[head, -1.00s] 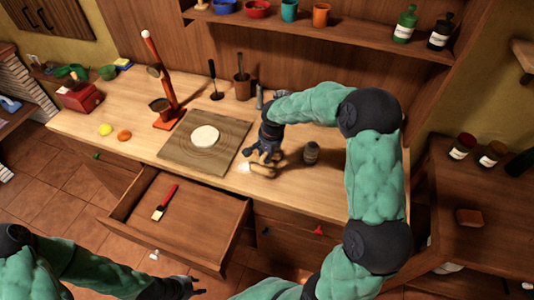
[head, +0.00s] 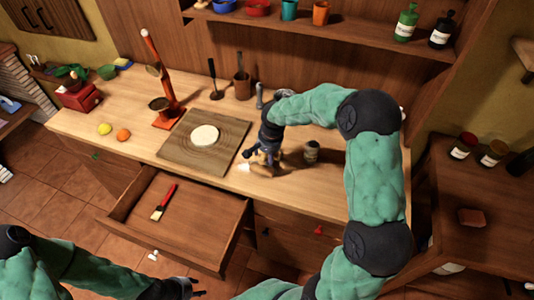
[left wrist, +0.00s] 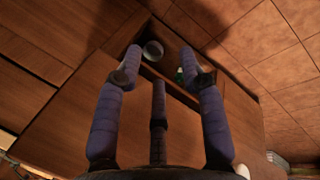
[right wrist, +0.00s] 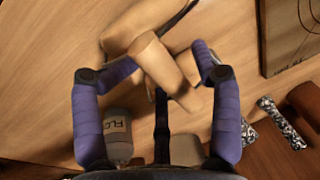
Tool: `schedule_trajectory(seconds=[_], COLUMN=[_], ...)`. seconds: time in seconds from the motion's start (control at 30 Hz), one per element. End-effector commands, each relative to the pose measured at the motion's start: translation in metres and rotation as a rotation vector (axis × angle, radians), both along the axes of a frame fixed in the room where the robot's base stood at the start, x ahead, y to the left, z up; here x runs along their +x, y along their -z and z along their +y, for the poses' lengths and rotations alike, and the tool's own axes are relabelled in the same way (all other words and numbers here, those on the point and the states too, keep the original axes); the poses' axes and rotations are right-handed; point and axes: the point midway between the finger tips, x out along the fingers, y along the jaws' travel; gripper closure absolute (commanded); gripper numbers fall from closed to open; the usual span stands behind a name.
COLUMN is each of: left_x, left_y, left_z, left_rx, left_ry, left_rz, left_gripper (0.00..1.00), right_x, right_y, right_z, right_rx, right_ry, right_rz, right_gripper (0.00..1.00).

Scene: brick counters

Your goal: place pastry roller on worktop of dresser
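The pastry roller (right wrist: 168,68), pale wood and blurred, shows at the fingertips of my right gripper (right wrist: 168,62) in the right wrist view, over the worktop. The fingers are spread, with the roller between and beyond their tips; I cannot tell whether they touch it. In the head view my right gripper (head: 262,160) is low over the dresser worktop (head: 310,190), right of the board, and mostly hides the roller. My left gripper (head: 192,288) is low in front of the dresser. It is open and empty in the left wrist view (left wrist: 160,70).
A board (head: 175,152) with dough (head: 205,135) lies left of the right gripper. A grey-green jar (head: 311,152), labelled in the right wrist view (right wrist: 117,135), stands close to its right. An open drawer (head: 170,225) holds a red-handled brush (head: 163,203). The worktop's right front is clear.

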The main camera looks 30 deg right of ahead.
Motion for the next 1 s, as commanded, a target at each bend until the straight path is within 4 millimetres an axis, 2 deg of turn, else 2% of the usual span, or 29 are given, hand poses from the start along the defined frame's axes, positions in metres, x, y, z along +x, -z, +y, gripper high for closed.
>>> schedule_trajectory(seconds=[0.03,0.17,0.37,0.47,0.8,1.0], left_x=[0.000,0.000,0.000,0.000,0.000,0.000], left_y=[0.000,0.000,-0.008,-0.015,-0.024,-0.028], left_z=[0.000,0.000,0.000,0.000,0.000,0.000], left_rx=[0.000,0.000,0.000,0.000,0.000,0.000], left_ry=[0.000,0.000,0.000,0.000,0.000,0.000], left_rz=[0.000,0.000,0.000,0.000,0.000,0.000], left_gripper=[0.60,0.60,0.60,0.60,0.60,0.60], right_x=[-0.004,-0.004,-0.003,-0.002,-0.012,-0.018], right_y=[0.006,0.005,-0.005,-0.019,-0.090,-0.119], right_z=[0.002,0.002,0.001,0.000,-0.001,-0.002], right_rx=[0.003,0.003,0.002,0.001,-0.001,0.000], right_ry=[-0.004,-0.003,-0.002,-0.001,-0.001,0.000], right_rz=[0.014,0.012,0.008,0.002,-0.002,-0.001], right_gripper=[0.43,0.43,0.43,0.43,0.43,0.43])
